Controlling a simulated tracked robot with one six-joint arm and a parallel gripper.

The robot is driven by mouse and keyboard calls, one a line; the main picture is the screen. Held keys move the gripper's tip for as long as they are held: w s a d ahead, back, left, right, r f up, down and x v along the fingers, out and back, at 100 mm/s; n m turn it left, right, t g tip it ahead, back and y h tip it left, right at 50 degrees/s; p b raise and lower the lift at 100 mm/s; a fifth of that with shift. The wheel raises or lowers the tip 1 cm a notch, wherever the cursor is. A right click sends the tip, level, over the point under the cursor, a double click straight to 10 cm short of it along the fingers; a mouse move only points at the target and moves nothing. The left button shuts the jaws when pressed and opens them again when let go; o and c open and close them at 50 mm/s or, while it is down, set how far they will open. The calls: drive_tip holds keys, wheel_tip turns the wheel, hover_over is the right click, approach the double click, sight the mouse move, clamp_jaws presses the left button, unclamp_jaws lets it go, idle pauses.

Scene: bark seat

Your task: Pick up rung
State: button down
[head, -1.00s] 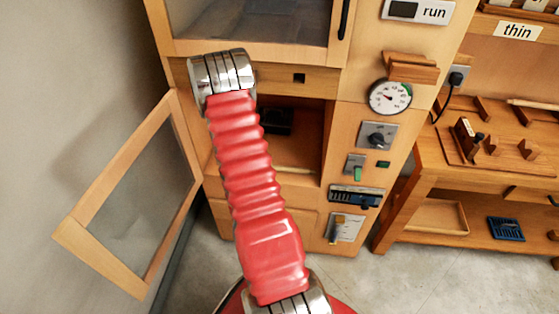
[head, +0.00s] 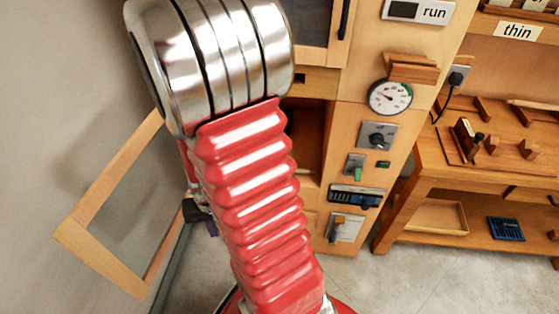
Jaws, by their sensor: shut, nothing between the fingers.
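I cannot pick out a rung for certain. A pale wooden rod (head: 533,104) lies at the back of the workbench at the right edge of the head view. My gripper (head: 203,218) shows only in part, as a dark piece low behind my red arm, in front of the open glazed door. It is shut with nothing in it, well to the left of the bench. My arm hides much of the cabinet's open compartment.
The open glazed door (head: 105,215) stands out at left. The workbench (head: 425,165) at right holds wooden blocks, with a blue tray (head: 506,229) below. Grey floor is clear in front.

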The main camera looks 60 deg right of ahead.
drive_tip(key=s+a+r+n+t, duration=0.1)
drive_tip(key=a+r+n, duration=0.3)
drive_tip(key=r, duration=1)
drive_tip(key=s+a+r+n+t, duration=0.2)
drive_tip(key=a+r, duration=0.7)
drive_tip(key=r, duration=0.6)
drive_tip(key=shift+s+n+t+h, duration=0.15)
drive_tip(key=shift+n+t+h, duration=0.15)
drive_tip(key=shift+n+t, duration=0.7)
drive_tip(key=shift+d, duration=0.1)
